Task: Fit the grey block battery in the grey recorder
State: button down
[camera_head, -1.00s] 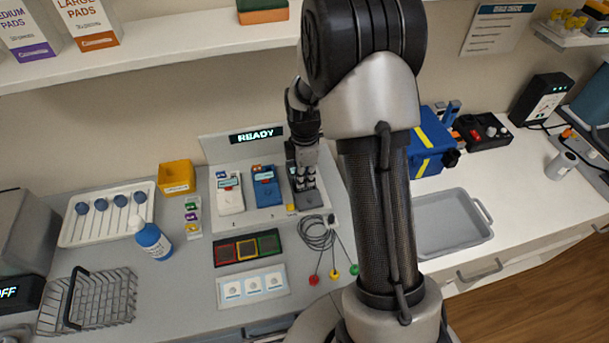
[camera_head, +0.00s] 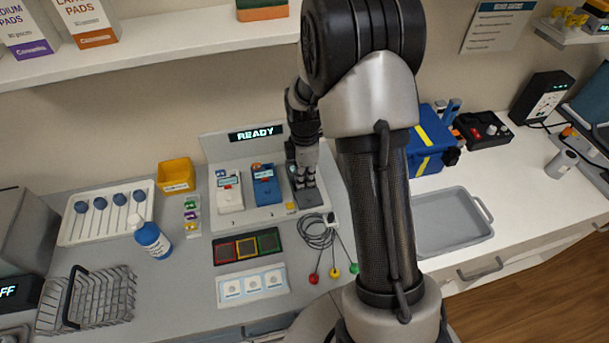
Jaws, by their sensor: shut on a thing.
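The grey recorder (camera_head: 310,199) is the rightmost of three recorders in a pale dock under a READY display (camera_head: 256,134). My gripper (camera_head: 303,180) points down directly over its upper part, with the fingertips touching it or very close to it. It is shut on the grey block battery, which is small and mostly hidden by the fingers. I cannot tell how far the battery sits in the recorder's bay, which the gripper also covers.
A white recorder (camera_head: 229,196) and a blue recorder (camera_head: 266,188) stand just left. A small strip of coloured pieces (camera_head: 192,215) and a yellow bin (camera_head: 176,176) are farther left. Coiled leads (camera_head: 318,236) lie in front. A grey tray (camera_head: 452,222) is right of my arm.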

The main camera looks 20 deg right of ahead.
jog(key=shift+f+b, duration=0.35)
jog(key=shift+f, duration=0.35)
dwell(0.8)
jog(key=c, duration=2)
grip_release()
jog(key=shift+r, duration=0.15)
jog(key=shift+r+p, duration=1.55)
jog(key=shift+r, duration=0.35)
jog(key=shift+o, duration=0.2)
jog(key=o, duration=0.5)
